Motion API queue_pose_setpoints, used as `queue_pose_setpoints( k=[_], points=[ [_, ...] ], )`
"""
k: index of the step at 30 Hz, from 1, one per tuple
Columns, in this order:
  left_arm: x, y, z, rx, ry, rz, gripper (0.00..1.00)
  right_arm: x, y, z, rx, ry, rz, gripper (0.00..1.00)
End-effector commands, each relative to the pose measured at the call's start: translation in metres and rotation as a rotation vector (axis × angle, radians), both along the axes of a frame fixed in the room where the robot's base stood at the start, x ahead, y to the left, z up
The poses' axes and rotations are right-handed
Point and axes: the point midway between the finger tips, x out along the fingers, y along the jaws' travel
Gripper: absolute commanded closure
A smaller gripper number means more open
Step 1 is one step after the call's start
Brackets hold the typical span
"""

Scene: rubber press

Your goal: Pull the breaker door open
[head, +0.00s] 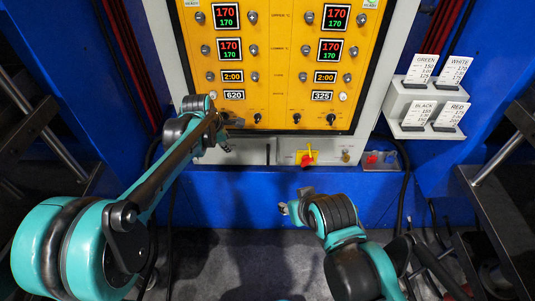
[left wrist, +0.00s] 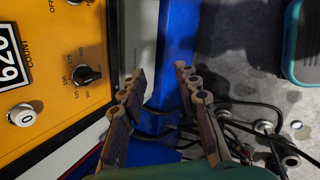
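The yellow control panel (head: 275,85) is set in a light grey cabinet front, which I take to carry the breaker door. Its grey lower strip (head: 240,152) holds a red rotary handle on a yellow plate (head: 307,156); the panel looks shut. My left gripper (head: 228,130) is at the panel's lower left corner. In the left wrist view its two fingers (left wrist: 161,72) stand apart with nothing between them, beside the cabinet edge; contact cannot be told. My right gripper (head: 293,204) hangs below the cabinet, in front of the blue base, away from the panel; its opening is unclear.
Knobs (head: 331,119) and displays cover the panel. A white card holder (head: 425,108) with labelled cards is at right. A small grey box with red buttons (head: 380,160) sits below it. Cables (left wrist: 255,115) lie on the floor. Dark frames stand at both sides.

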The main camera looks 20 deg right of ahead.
Motion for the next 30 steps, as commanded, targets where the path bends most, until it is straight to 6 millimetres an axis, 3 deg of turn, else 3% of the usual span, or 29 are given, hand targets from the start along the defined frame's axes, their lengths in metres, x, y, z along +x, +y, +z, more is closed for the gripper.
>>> queue_pose_setpoints(
  k=[1, 3, 6, 10, 15, 30],
  points=[
    [0.016, -0.024, -0.015, -0.042, 0.040, 0.075, 0.68, 0.000, 0.000, 0.004, 0.000, 0.000, 0.000, 0.60],
    [0.031, -0.052, -0.039, -0.106, 0.102, 0.198, 0.68, 0.000, 0.000, 0.007, 0.000, 0.000, 0.000, 0.60],
    [0.046, -0.087, -0.073, -0.176, 0.182, 0.356, 0.68, 0.000, 0.000, 0.011, 0.000, 0.000, 0.000, 0.60],
    [0.054, -0.120, -0.109, -0.236, 0.259, 0.510, 0.68, 0.000, 0.000, 0.014, 0.000, 0.000, 0.000, 0.60],
    [0.057, -0.140, -0.134, -0.271, 0.310, 0.611, 0.68, 0.000, 0.000, 0.015, 0.000, 0.000, 0.000, 0.60],
    [0.074, -0.161, -0.200, -0.276, 0.315, 0.626, 0.68, 0.000, 0.000, -0.010, 0.000, 0.000, 0.000, 0.60]
  ],
)
